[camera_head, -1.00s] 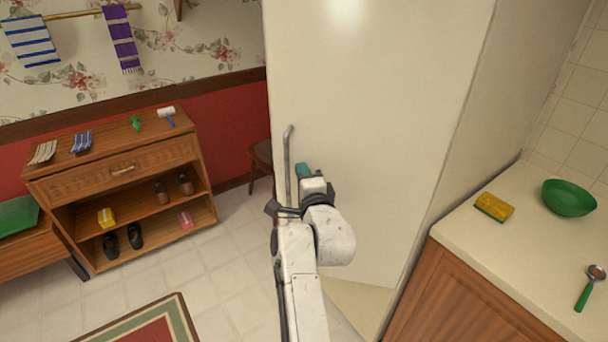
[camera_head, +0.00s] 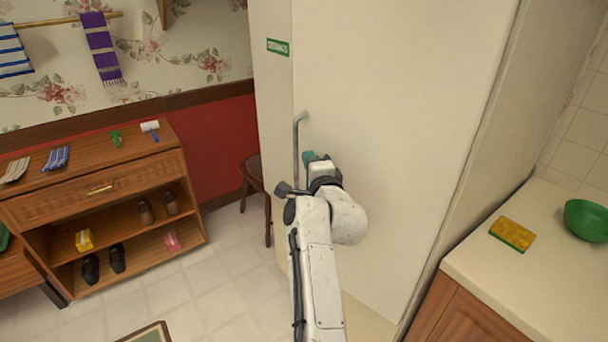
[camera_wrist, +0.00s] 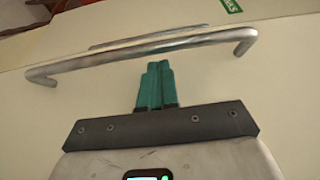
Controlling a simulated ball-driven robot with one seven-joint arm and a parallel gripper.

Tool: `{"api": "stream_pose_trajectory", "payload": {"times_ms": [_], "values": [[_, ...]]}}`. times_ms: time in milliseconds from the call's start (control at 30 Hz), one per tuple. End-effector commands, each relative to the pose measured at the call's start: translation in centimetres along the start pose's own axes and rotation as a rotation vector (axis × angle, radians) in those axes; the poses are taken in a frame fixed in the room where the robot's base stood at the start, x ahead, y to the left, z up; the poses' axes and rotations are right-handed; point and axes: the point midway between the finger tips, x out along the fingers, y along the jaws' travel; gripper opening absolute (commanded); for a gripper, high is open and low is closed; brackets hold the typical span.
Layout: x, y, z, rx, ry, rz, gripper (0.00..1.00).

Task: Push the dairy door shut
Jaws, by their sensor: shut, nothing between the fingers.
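The dairy door (camera_head: 400,130) is a tall plain cream panel that fills the middle of the head view. A vertical metal bar handle (camera_head: 297,150) runs near its left edge. In the wrist view the handle (camera_wrist: 150,53) lies across the upper part. My gripper (camera_head: 308,157) is shut and empty, close beside the handle on its right. Its teal fingertips (camera_wrist: 157,66) point at the door just short of the bar in the wrist view. I cannot tell whether they touch the door. I cannot tell whether the door is flush with its frame.
A cream strip with a green label (camera_head: 278,47) stands left of the door. A counter (camera_head: 480,250) with a sponge (camera_head: 513,233) and a green bowl (camera_head: 587,220) is at the right. A wooden shelf unit (camera_head: 90,185) and a chair (camera_head: 252,180) are at the left.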

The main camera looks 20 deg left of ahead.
Motion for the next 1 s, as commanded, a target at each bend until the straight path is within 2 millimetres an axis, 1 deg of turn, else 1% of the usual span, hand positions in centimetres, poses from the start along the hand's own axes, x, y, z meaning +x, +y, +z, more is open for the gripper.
{"api": "stream_pose_trajectory", "payload": {"times_ms": [33, 67, 300, 533, 800, 1000], "values": [[0.5, 0.5, -0.6, 0.001, 0.002, -0.002, 0.0], [0.7, 0.5, -0.9, 0.0, 0.002, -0.002, 0.0], [2.5, 0.5, -3.2, 0.0, 0.002, -0.002, 0.0], [3.8, 0.3, -5.0, 0.0, 0.001, -0.001, 0.0], [4.6, 0.1, -6.1, -0.001, 0.0, 0.0, 0.0], [4.7, 0.0, -6.4, -0.001, 0.0, 0.0, 0.0]]}}
